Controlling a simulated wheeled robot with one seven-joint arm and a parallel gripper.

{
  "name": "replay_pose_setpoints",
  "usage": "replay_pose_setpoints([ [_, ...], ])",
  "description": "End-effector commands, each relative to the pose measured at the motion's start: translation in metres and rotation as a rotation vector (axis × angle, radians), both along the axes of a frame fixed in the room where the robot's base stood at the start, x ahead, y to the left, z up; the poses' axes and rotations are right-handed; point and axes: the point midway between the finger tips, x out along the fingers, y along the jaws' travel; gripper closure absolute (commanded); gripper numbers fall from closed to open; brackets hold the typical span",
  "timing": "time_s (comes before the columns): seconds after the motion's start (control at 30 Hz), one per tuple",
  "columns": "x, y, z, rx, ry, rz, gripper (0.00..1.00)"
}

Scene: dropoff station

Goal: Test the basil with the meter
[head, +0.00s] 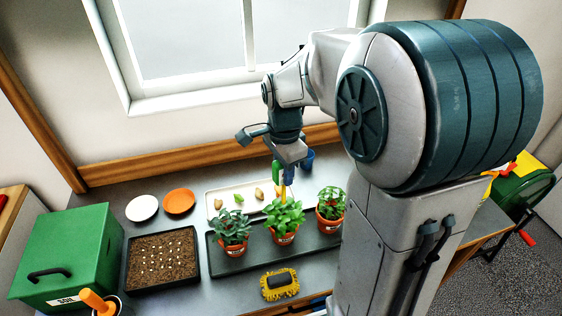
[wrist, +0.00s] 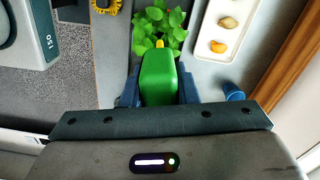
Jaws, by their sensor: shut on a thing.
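My gripper (head: 283,164) is shut on the green meter (head: 276,172), which points down above the dark plant tray (head: 316,246). In the wrist view the meter's green body (wrist: 159,80) sits between my two fingers. Its yellow lower part (head: 284,190) reaches down at the back of the middle plant, a bright, broad-leaved one that looks like the basil (head: 284,214). That plant's leaves also show beyond the meter in the wrist view (wrist: 152,28). The leaves hide the probe's tip, so I cannot tell whether it touches soil. The pot labels are too small to read.
A blue-green plant (head: 232,226) and a leafy plant (head: 331,200) flank the middle one. Behind stands a pale tray (head: 226,197) with several small items, and a blue cup (head: 307,158). A soil tray (head: 163,259) and green box (head: 66,252) are left.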

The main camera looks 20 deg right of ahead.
Motion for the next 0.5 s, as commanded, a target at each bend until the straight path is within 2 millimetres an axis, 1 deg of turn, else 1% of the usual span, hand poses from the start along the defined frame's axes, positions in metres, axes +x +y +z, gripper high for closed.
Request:
replay_pose_setpoints([
  [0.03, 0.0, 0.0, -0.006, 0.0, 0.001, 0.001, 1.0],
  [0.5, 0.0, 0.001, -0.052, 0.0, 0.0, 0.005, 1.0],
])
